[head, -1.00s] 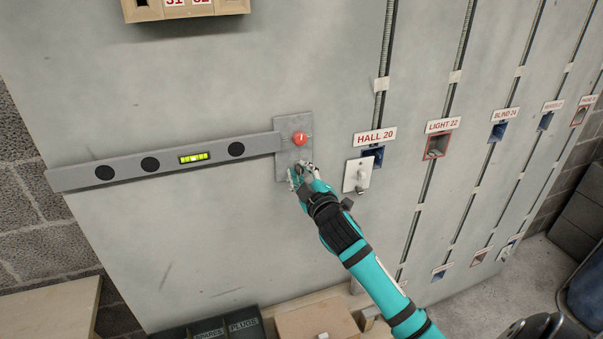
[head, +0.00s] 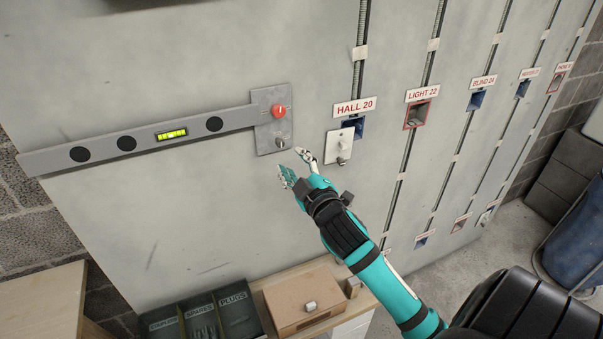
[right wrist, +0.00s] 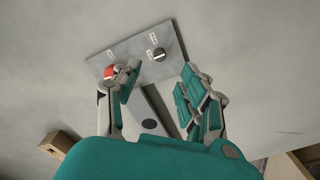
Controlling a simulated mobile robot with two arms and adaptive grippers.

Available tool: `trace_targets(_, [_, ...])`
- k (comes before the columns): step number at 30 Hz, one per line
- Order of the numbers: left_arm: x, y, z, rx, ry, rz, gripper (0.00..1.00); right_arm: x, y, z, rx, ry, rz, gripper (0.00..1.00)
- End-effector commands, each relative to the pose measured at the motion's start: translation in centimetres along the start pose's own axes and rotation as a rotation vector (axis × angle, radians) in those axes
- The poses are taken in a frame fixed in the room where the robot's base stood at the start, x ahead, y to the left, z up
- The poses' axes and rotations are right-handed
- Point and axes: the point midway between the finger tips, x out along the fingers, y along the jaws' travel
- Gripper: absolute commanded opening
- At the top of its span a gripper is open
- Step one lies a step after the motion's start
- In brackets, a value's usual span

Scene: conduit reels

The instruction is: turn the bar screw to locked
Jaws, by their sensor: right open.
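A long grey bar with a yellow-green level vial (head: 172,134) lies across the grey wall panel. Its right end meets a grey plate (head: 262,132). The plate carries a red knob (head: 279,111) and, below it, a small grey-and-dark screw knob (head: 281,143). In the right wrist view the screw knob (right wrist: 158,53) and the red knob (right wrist: 109,72) show side by side, the red one partly behind a finger. My right gripper (head: 293,165) is open and empty, just below and right of the screw knob, apart from it. The knob markings are too small to read. My left gripper is not seen.
A white switch plate (head: 340,146) stands close right of my right gripper, under the HALL 20 label (head: 355,107). Dark bins (head: 205,318) and a cardboard box (head: 300,297) stand below. The panel under the bar is clear.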

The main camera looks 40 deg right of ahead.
Motion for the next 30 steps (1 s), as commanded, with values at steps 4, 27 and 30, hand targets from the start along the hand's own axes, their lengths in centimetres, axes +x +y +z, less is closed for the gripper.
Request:
trace_targets(4, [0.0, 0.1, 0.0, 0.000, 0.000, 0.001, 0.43, -2.5, -0.1, 0.1, 0.002, -0.001, -0.002, 0.43])
trace_targets(27, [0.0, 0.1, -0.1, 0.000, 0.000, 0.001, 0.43, -4.0, -0.2, 0.1, 0.004, -0.005, -0.005, 0.43])
trace_targets(30, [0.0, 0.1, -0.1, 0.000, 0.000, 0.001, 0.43, -4.7, -1.8, 1.0, 0.040, -0.052, -0.050, 0.43])
